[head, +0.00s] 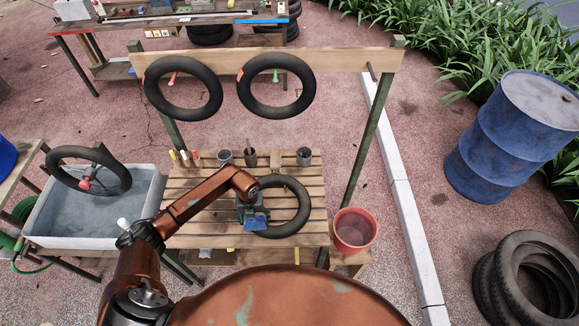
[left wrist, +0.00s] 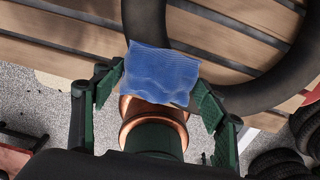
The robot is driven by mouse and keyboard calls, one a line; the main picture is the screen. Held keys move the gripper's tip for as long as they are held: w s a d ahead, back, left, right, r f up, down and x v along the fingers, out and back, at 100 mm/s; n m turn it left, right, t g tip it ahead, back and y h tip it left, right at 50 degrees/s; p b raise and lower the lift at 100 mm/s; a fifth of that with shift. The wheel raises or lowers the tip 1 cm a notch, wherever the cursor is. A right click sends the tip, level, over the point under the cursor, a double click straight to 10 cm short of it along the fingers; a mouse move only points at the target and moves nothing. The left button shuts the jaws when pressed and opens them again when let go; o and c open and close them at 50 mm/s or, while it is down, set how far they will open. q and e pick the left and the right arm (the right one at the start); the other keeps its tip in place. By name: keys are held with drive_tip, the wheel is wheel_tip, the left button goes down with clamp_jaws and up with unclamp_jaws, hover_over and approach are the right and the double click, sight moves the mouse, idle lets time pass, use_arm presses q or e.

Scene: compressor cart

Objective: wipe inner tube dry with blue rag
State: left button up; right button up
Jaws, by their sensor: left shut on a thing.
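A black inner tube (head: 301,211) lies flat on the slatted wooden table (head: 195,232). In the left wrist view the tube (left wrist: 300,62) curves along the top and right side. My left gripper (head: 251,213) is over the tube's left side and is shut on the blue rag (head: 257,224). In the left wrist view the rag (left wrist: 163,73) spreads between the green fingers, and its upper edge overlaps the tube in the picture. I cannot tell whether the rag touches the tube. My right gripper is not in view.
Two black tubes (head: 160,106) hang on a wooden beam (head: 228,60) behind the table. Another tube (head: 62,153) is over a grey water basin (head: 143,186) at left. A red bucket (head: 354,230) stands at the table's right. Small cups (head: 304,156) line its back edge.

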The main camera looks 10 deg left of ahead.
use_arm(q)
drive_tip(key=shift+s+d, duration=0.25)
drive_tip(key=shift+d, duration=0.2)
drive_tip(key=shift+r+p, duration=0.35)
drive_tip(key=shift+p, duration=0.05)
drive_tip(key=shift+r+p, duration=0.3)
drive_tip(key=shift+r, duration=0.65)
wheel_tip(320, 180, up, 2)
drive_tip(key=shift+a+r+p, duration=0.1)
drive_tip(key=shift+p, duration=0.65)
drive_tip(key=shift+r+p, duration=1.05)
drive_tip(key=shift+r, duration=0.6)
